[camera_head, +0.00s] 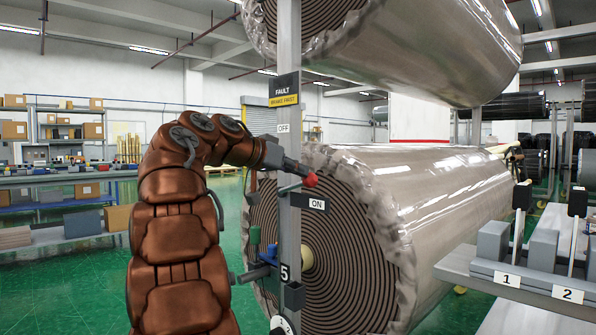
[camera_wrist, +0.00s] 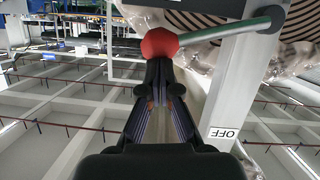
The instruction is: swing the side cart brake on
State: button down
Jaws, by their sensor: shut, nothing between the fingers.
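The brake lever is a thin green rod (camera_head: 289,189) with a red ball knob (camera_head: 310,180), mounted on a grey post (camera_head: 290,236). An OFF label (camera_head: 283,128) is higher on the post, and an ON label (camera_head: 318,204) sits just below the knob. The lever points to the right, a little above the ON label. My gripper (camera_head: 301,169) is shut and empty, its tips right at the knob. In the wrist view the red knob (camera_wrist: 159,43) is directly beyond the closed fingertips (camera_wrist: 158,66); whether they touch it is unclear. The rod (camera_wrist: 222,31) runs right towards the post.
A FAULT sign (camera_head: 284,90) is on the post. Lower down are a blue fitting (camera_head: 268,254) and a green knob (camera_head: 255,235). A numbered lever stand (camera_head: 538,286) is at the right.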

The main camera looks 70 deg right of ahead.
jog(key=shift+r, duration=0.1)
jog(key=d+r+p+v, duration=0.1)
jog(key=p+v, duration=0.3)
jog(key=v, duration=0.9)
jog(key=shift+r, duration=0.65)
jog(key=shift+w, duration=0.1)
